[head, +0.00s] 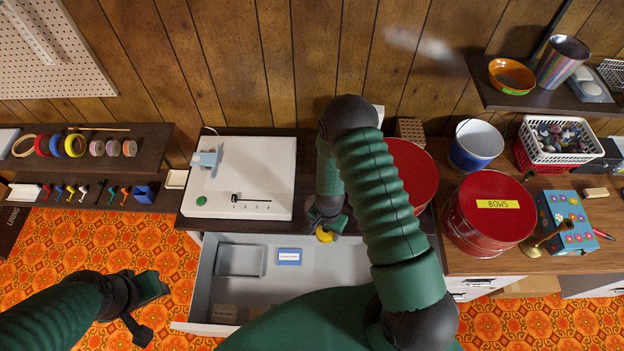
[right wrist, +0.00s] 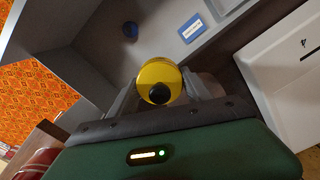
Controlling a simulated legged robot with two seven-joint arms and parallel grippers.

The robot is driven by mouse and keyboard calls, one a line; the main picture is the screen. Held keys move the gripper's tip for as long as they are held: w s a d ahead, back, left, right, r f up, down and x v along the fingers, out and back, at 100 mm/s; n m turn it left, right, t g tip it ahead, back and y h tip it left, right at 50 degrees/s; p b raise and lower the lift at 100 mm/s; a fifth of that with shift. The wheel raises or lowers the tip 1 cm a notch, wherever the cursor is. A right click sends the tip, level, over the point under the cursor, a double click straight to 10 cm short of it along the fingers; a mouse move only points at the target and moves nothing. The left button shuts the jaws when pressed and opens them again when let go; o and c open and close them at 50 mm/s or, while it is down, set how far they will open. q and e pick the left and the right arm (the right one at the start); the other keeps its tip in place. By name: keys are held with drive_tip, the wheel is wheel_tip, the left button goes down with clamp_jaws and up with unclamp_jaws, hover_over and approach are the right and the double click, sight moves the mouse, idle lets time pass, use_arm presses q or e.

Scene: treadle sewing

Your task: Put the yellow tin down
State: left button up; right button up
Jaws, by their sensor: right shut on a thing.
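The yellow tin (head: 325,236) is mostly hidden by my right arm in the head view. In the right wrist view the tin (right wrist: 153,72) is round and yellow with a black spot on its near face. My right gripper (right wrist: 160,84) is shut on it, one finger on each side. In the head view my right gripper (head: 323,225) is over the back part of the open grey drawer (head: 209,275). I cannot tell how far the tin is above the drawer floor. My left gripper (head: 150,307) is open and empty over the orange carpet.
The drawer holds a grey bin (head: 240,261) and a blue-edged label (head: 289,256); much of its floor is bare. A white machine with a green button (head: 240,180) stands behind it. Red tins (head: 492,212) and a blue-white bucket (head: 477,144) stand at right.

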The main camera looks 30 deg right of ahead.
drive_tip(key=w+d+b, duration=0.2)
drive_tip(key=w, duration=0.2)
drive_tip(key=w+d+f+b, duration=0.1)
drive_tip(key=w+b, duration=0.1)
drive_tip(key=w, duration=0.2)
drive_tip(key=w+d+f+b, duration=0.1)
drive_tip(key=w+d, duration=0.1)
drive_tip(key=w, duration=0.2)
drive_tip(key=shift+w+d+b, duration=0.15)
drive_tip(key=shift+d+b, duration=0.2)
drive_tip(key=shift+b, duration=0.05)
wheel_tip(320, 180, down, 3)
drive_tip(key=shift+f+b, duration=0.1)
drive_tip(key=shift+b, duration=1)
drive_tip(key=shift+r, duration=0.2)
drive_tip(key=shift+f, duration=0.15)
drive_tip(key=o, duration=1.5)
